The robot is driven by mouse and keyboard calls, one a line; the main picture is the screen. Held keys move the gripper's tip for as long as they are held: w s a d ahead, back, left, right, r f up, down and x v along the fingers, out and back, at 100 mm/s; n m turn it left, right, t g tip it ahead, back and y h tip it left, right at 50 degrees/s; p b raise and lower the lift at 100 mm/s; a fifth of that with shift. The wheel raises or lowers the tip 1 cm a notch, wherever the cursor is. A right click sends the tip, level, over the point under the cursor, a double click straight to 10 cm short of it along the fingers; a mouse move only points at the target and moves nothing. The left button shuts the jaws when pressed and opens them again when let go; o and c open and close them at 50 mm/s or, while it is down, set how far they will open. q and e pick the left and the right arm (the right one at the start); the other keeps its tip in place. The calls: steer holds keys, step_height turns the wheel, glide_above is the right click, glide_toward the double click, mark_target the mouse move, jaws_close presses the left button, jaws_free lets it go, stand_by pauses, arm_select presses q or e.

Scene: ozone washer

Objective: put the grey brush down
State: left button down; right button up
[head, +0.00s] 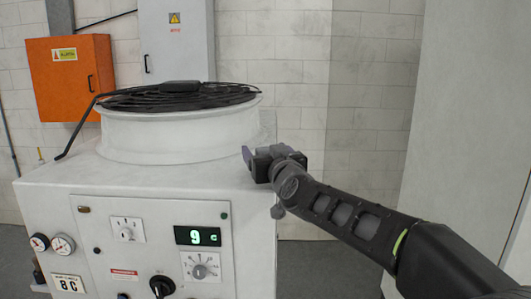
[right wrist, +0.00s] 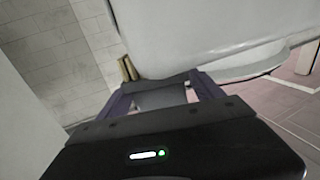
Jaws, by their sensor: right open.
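I cannot clearly make out a grey brush in either view. My right gripper (head: 262,156) is at the right rear edge of the white machine (head: 150,247), beside the round fan housing (head: 185,137). In the right wrist view the jaws of the right gripper (right wrist: 160,88) are apart. A plain grey surface shows between them, and I see nothing clearly held. A flat dark piece (head: 180,87) sits at the middle of the black fan grille (head: 125,102); it may be part of the fan. My left gripper is not in view.
An orange box (head: 72,75) and a grey cabinet (head: 175,45) hang on the block wall behind. The machine's front has dials, knobs and a lit green display (head: 198,236). A tall grey panel (head: 455,110) stands at the right. Small brass-coloured pieces (right wrist: 128,68) show near the jaws.

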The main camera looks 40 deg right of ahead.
steer(key=b+v, duration=0.2)
steer(key=v, duration=0.5)
steer(key=shift+s+a+r, duration=0.1)
steer(key=shift+s+a, duration=0.05)
steer(key=shift+s, duration=0.2)
steer(key=shift+o, duration=0.4)
steer(key=shift+m, duration=0.3)
